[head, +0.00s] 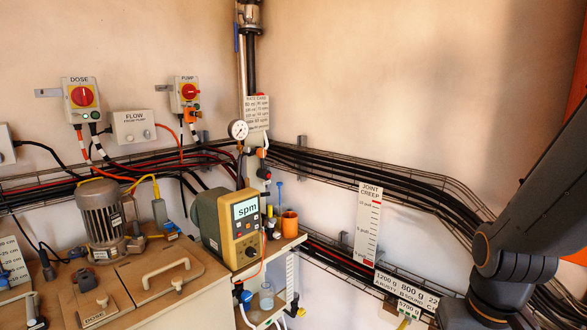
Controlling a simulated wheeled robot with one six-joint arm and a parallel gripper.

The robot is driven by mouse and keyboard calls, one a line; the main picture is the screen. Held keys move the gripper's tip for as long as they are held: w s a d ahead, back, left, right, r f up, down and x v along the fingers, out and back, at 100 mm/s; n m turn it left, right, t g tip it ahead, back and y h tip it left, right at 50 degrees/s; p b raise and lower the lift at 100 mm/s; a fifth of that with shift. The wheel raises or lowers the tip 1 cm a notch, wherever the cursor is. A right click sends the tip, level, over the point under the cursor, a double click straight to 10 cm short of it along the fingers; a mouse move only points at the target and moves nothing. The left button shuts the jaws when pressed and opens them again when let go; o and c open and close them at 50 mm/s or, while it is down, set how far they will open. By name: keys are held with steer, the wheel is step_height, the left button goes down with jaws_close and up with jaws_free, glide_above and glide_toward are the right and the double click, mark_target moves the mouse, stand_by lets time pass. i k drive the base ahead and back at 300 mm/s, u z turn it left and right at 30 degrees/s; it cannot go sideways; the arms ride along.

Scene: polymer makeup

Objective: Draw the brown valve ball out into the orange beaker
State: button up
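The orange beaker (289,223) stands upright on the wooden bench top, right of the green and tan dosing pump with the "spm" display (245,211). I cannot see into the beaker. I cannot pick out a brown valve ball; any ball here is hidden or too small to tell. My dark arm links fill the right side of the head view, well right of the beaker. My gripper is outside the picture.
A blue-topped slim tool (280,193) stands beside the beaker. A clear beaker (266,296) sits on the lower shelf. A grey motor (102,214) and a handled lid (165,272) are at left. Cable trays line the walls. A creep scale (367,223) hangs right.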

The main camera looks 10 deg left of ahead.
mark_target(292, 234)
steer(key=u, duration=0.45)
steer(key=i, duration=0.5)
steer(key=u, duration=0.55)
